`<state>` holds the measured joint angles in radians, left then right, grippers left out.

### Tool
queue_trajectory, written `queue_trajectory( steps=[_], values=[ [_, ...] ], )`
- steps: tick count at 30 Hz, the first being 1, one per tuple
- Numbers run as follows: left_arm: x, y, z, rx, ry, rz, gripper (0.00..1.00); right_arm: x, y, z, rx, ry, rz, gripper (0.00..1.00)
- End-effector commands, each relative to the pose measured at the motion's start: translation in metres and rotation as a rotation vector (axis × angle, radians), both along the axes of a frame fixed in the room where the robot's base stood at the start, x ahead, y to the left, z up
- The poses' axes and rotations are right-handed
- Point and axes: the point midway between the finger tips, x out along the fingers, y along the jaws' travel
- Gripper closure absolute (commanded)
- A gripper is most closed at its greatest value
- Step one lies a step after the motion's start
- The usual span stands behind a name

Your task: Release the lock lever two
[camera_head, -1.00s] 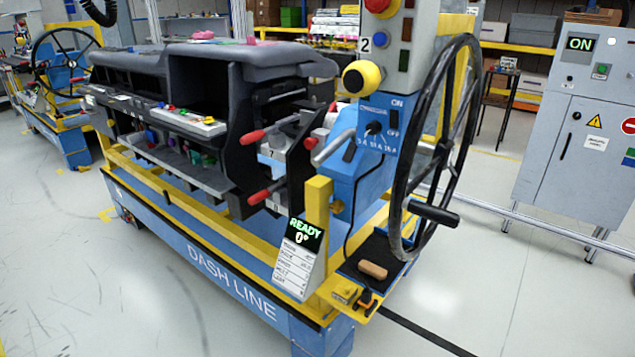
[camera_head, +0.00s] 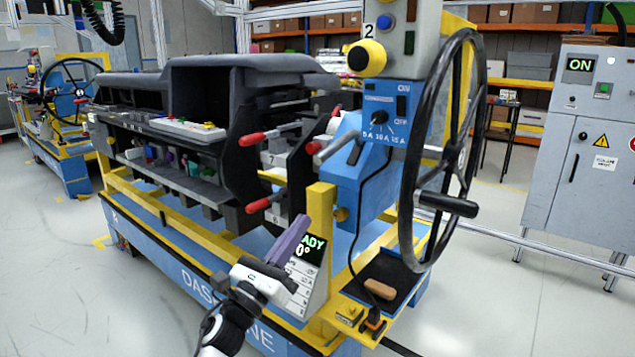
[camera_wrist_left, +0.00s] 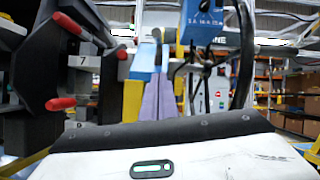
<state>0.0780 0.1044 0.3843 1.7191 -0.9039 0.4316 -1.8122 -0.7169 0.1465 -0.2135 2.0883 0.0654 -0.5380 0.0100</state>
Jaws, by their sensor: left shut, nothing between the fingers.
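My left gripper (camera_head: 300,225) is shut and empty, its purple fingers upright in front of the status sign at the module's near corner. The fingers also show in the left wrist view (camera_wrist_left: 158,98). Up and left of them, two red-handled levers stick out of the dashboard module's end: an upper one (camera_head: 252,138) and a lower one (camera_head: 258,205). Both show in the left wrist view, upper (camera_wrist_left: 68,24) and lower (camera_wrist_left: 60,104), apart from the fingers. A third red tip (camera_head: 313,148) sits farther right. I cannot tell which lever is number two. My right gripper is out of view.
A yellow post (camera_head: 320,225) stands just right of the gripper. Beyond it are a blue control box (camera_head: 385,125) marked 2 and a large black handwheel (camera_head: 408,170). A grey cabinet (camera_head: 575,150) stands at the right. The floor at the left is clear.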

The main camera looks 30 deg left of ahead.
Motion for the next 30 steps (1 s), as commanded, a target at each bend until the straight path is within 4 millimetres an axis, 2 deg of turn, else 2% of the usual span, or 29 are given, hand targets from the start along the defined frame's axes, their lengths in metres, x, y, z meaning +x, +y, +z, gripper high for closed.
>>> queue_trajectory(
  steps=[5,8,22,25,30],
  values=[
    [0.002,0.0,0.001,-0.003,0.0,-0.001,1.0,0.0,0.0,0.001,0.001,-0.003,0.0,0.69],
    [0.01,-0.001,0.006,-0.004,-0.001,-0.002,1.0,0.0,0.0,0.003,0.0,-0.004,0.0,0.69],
    [0.092,-0.002,0.05,-0.005,-0.002,-0.002,1.0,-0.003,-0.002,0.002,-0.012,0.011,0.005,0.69],
    [0.085,0.002,0.068,0.0,0.001,0.0,1.0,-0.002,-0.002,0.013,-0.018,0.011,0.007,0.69],
    [0.081,0.005,0.081,-0.003,0.002,-0.001,1.0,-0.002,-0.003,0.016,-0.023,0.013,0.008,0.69]
  ],
)
